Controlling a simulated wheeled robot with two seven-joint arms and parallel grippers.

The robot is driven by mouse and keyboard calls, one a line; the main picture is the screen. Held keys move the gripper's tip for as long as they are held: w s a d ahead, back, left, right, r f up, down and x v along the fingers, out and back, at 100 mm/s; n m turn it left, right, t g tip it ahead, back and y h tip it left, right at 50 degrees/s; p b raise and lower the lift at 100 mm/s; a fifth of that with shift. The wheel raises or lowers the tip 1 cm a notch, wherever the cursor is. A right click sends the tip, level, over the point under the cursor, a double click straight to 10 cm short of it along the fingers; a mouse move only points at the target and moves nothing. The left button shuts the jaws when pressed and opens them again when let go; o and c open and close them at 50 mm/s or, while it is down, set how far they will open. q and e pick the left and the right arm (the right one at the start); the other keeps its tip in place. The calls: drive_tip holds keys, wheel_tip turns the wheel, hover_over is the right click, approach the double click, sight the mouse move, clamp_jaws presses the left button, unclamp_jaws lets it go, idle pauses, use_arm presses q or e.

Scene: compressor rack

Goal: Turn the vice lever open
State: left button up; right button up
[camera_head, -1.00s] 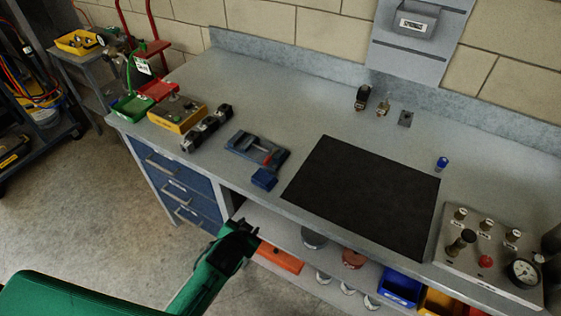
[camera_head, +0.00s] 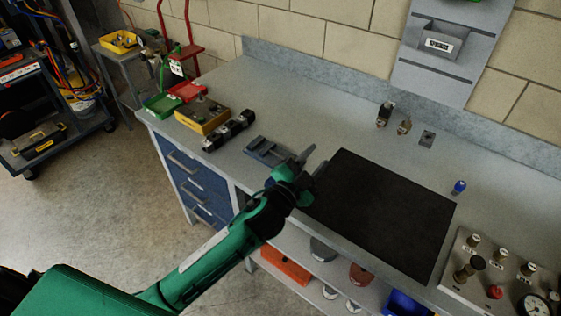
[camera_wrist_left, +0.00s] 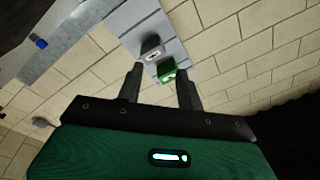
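The blue-grey vice (camera_head: 262,149) lies on the workbench (camera_head: 300,100), left of the black mat. Its front part and red lever are hidden behind my left gripper and arm. My left gripper (camera_head: 308,156) is at the bench's front edge, just right of the vice, with its fingers pointing up and to the right. In the left wrist view my gripper's two fingers (camera_wrist_left: 160,70) stand apart with nothing between them. The vice does not show in that view. My right gripper is in neither view.
The black mat (camera_head: 385,210) lies right of my gripper. A gauge panel (camera_head: 500,270) is at the right. The bench behind the vice is clear.

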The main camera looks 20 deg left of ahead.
use_arm(q)
drive_tip(key=d+r+m+g+h, duration=0.7)
drive_tip(key=d+m+g+h, duration=0.45)
drive_tip(key=m, duration=0.75)
drive_tip(key=w+a+f+m+g+y, duration=0.4)
drive_tip(key=a+f+m+g+y, duration=0.35)
drive_tip(key=a+m+y, duration=0.2)
drive_tip(key=w+a+r+n+y, duration=0.15)
drive_tip(key=a+y, duration=0.25)
drive_tip(key=a, duration=0.4)
drive_tip(key=w+a+r+y, duration=0.2)
drive_tip(key=a+y, duration=0.1)
drive_tip(key=a, duration=0.4)
drive_tip(key=f+p, duration=0.1)
drive_tip(key=f, duration=0.3)
drive_tip(key=d+f+p, duration=0.1)
drive_tip(key=f, duration=0.4)
drive_tip(key=d+f+p, duration=0.1)
drive_tip(key=f, duration=0.3)
drive_tip(key=shift+s+d+f+p, duration=0.1)
drive_tip(key=shift+s+f+p, duration=0.1)
drive_tip(key=shift+s+p, duration=0.2)
drive_tip(key=shift+c, duration=0.5)
clamp_jaws()
